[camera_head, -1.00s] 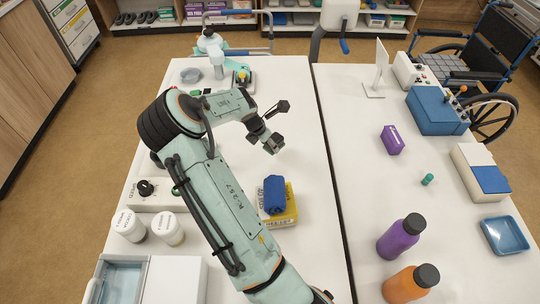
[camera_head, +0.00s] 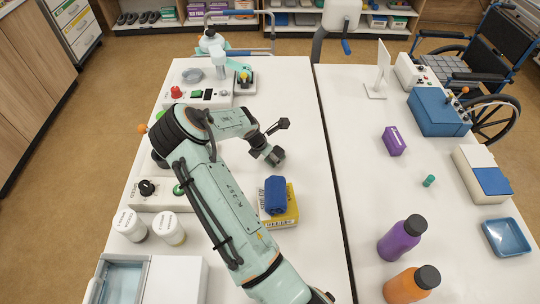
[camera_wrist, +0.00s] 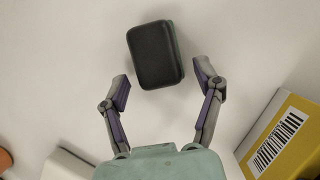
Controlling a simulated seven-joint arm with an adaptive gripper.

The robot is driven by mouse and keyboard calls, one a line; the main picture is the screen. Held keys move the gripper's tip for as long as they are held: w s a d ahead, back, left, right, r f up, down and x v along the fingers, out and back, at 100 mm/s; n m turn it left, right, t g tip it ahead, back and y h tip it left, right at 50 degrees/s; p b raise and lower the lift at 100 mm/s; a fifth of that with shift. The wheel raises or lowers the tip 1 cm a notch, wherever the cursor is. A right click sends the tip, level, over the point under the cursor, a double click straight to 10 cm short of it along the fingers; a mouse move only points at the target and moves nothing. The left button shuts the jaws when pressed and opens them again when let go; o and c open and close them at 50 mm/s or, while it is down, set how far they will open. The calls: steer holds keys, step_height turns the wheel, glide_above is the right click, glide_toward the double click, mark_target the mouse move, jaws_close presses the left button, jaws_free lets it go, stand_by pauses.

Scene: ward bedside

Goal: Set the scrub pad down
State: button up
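The scrub pad (camera_wrist: 155,55), a dark block with a strip of greenish side showing, is in the wrist view against the white table. My gripper (camera_wrist: 163,82) has its two fingers spread on either side of the pad's lower part. A gap shows between the pad and each finger. In the head view my gripper (camera_head: 278,140) is low over the left table (camera_head: 302,150), behind the blue roll. The pad is hard to tell from the dark finger parts there.
A yellow box (camera_head: 285,217) with a blue roll (camera_head: 275,195) on it stands in front of my gripper; the box also shows in the wrist view (camera_wrist: 285,140). White-capped jars (camera_head: 129,224) and a control box (camera_head: 165,195) are to the left.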

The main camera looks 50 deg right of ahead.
steer(key=v, duration=1.2)
steer(key=s+a+r+m+y, duration=0.3)
steer(key=s+a+r+m, duration=0.15)
steer(key=a, duration=0.45)
steer(key=s+a+r+m+y, duration=0.25)
steer(key=a+r+m, duration=0.2)
steer(key=a, duration=0.45)
steer(key=s+a+r+m, duration=0.1)
steer(key=s+a+m, duration=0.3)
steer(key=s, duration=0.3)
steer(key=s+a+r+m, duration=0.2)
steer(key=s+a+m, duration=0.1)
steer(key=s, duration=0.5)
steer(key=shift+a+r+m, duration=0.35)
steer(key=shift+a+m, duration=0.05)
steer(key=shift+a, duration=0.4)
